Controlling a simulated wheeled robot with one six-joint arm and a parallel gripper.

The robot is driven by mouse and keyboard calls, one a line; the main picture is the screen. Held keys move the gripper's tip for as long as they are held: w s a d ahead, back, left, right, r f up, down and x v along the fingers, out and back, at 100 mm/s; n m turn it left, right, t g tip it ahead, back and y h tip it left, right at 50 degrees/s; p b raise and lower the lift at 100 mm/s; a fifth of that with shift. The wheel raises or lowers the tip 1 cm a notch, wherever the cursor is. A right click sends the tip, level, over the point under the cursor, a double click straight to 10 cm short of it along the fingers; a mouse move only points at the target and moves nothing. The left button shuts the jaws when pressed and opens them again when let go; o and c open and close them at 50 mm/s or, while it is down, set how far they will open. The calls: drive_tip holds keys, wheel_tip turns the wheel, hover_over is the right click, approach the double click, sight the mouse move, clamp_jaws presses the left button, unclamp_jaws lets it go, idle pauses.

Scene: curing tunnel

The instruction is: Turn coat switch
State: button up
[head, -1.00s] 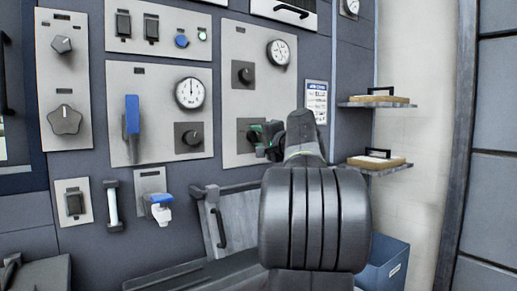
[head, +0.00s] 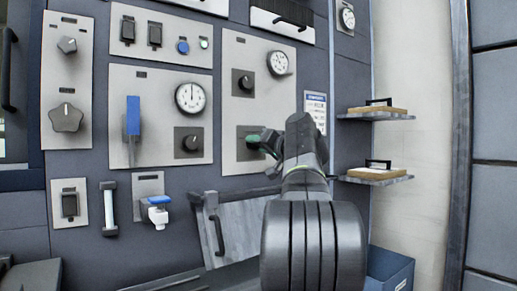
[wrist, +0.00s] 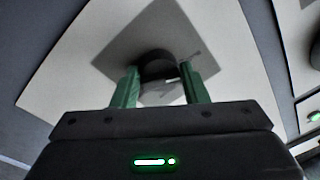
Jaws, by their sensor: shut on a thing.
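A dark rotary switch knob on a dark square plate (head: 243,131) sits low on the right-hand light panel, below a second knob. I take it for the coat switch, though no label is readable. My gripper (head: 262,140) is at this knob, with the arm partly covering it in the head view. In the wrist view, the green fingers of my gripper (wrist: 159,76) stand on both sides of the black knob (wrist: 157,62) and are shut on it. The knob's pointer and exact angle are hidden.
An upper knob (head: 243,83) and a gauge (head: 278,63) sit above on the same panel. A blue-handled lever (head: 133,117) and another knob (head: 189,142) are on the panel to the left. Two small shelves (head: 375,117) stick out at the right.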

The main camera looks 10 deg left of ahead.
drive_tip(key=shift+f, duration=0.2)
idle(0.3)
drive_tip(key=o, duration=0.9)
drive_tip(key=shift+w, duration=0.1)
drive_tip(key=shift+o, duration=0.2)
drive_tip(key=shift+r, duration=0.1)
drive_tip(key=p+v, duration=0.1)
drive_tip(key=v, duration=1.3)
drive_tip(key=shift+a, duration=0.15)
drive_tip(key=b+x, duration=0.1)
drive_tip(key=x, duration=1.2)
drive_tip(key=shift+w+a, duration=0.2)
drive_tip(key=shift+w, duration=0.1)
drive_tip(key=shift+r, duration=0.1)
